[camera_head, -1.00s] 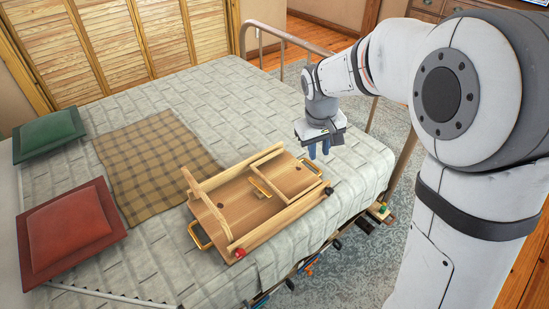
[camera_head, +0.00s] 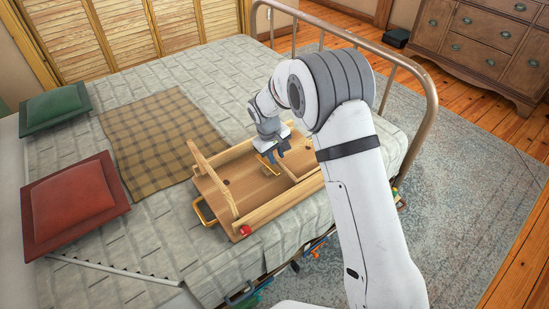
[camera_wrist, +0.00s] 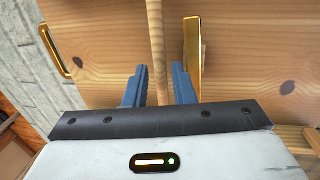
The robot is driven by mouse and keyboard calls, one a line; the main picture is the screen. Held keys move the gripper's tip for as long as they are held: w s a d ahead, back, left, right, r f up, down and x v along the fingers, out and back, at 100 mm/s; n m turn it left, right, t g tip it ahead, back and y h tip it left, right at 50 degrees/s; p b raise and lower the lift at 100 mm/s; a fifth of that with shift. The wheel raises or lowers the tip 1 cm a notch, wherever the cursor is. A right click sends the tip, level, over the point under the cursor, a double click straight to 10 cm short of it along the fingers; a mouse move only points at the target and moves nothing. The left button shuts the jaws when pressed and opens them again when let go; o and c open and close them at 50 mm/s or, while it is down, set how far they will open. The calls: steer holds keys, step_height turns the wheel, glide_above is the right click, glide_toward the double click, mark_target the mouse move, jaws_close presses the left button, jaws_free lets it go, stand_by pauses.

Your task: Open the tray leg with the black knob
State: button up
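The wooden tray (camera_head: 262,198) lies on the bed with its legs' side up. One leg (camera_head: 213,181) stands raised at its left end, and a red knob (camera_head: 245,231) sits at the near left corner. The black knob cannot be seen; my arm covers that corner. My gripper (camera_head: 274,156) is down at the tray's right half. In the wrist view my gripper's blue fingers (camera_wrist: 158,84) are apart, with a narrow wooden bar (camera_wrist: 156,45) between them and gaps beside it. A brass bar (camera_wrist: 193,52) is just right of the right finger.
A brass handle (camera_head: 204,212) sticks out at the tray's left end; the wrist view shows a brass handle (camera_wrist: 62,50) too. A plaid blanket (camera_head: 160,140), a red pillow (camera_head: 75,205) and a green pillow (camera_head: 54,107) lie left. The metal bed frame (camera_head: 425,115) rises at right.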

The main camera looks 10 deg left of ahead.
steer(key=shift+w+d+f, duration=0.1)
steer(key=shift+d+f, duration=0.05)
steer(key=shift+f, duration=0.7)
steer(key=shift+c, duration=0.4)
jaws_close()
